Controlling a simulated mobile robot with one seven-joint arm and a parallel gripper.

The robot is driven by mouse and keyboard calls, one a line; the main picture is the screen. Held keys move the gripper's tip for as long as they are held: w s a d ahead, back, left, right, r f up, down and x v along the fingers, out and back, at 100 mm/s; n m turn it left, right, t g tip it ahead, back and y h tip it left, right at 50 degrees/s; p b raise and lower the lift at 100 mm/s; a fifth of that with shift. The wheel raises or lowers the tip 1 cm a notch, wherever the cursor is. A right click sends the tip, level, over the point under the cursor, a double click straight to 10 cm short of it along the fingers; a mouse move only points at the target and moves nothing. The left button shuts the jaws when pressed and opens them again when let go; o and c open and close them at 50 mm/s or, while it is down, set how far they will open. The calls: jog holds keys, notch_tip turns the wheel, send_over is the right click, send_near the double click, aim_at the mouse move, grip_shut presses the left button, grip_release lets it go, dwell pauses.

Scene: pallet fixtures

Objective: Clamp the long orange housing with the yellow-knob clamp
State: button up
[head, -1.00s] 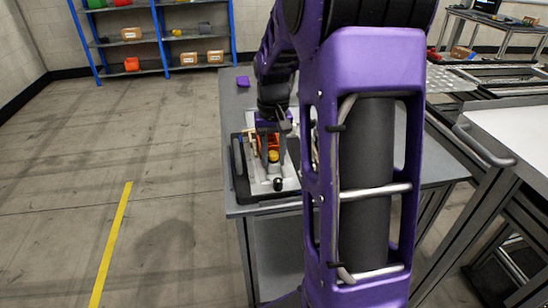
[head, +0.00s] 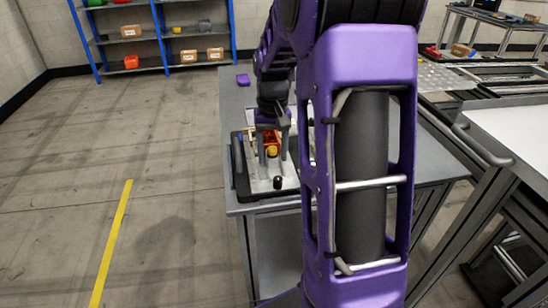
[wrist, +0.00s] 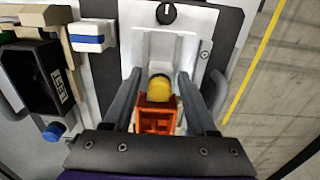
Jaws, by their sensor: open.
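The orange housing (wrist: 157,117) lies in the white fixture (wrist: 190,45) on the pallet, partly hidden beneath my gripper. The clamp's yellow knob (wrist: 160,88) stands at the end of the orange housing in the wrist view; it also shows in the head view (head: 272,151). My gripper (wrist: 161,82) is open, with one finger on each side of the yellow knob and a gap on both sides. It points down over the pallet in the head view (head: 273,157). Whether the clamp presses on the housing cannot be told.
A black knob (wrist: 166,13) stands at the pallet's end. A black bin (wrist: 35,77), a blue-and-white block (wrist: 90,36) and a blue knob (wrist: 54,131) are left in the wrist view. A purple object (head: 243,80) lies on the grey table (head: 237,101). Floor left of it is clear.

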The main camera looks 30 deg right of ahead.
jog(key=shift+r+p, duration=3.3)
jog(key=shift+r, duration=0.75)
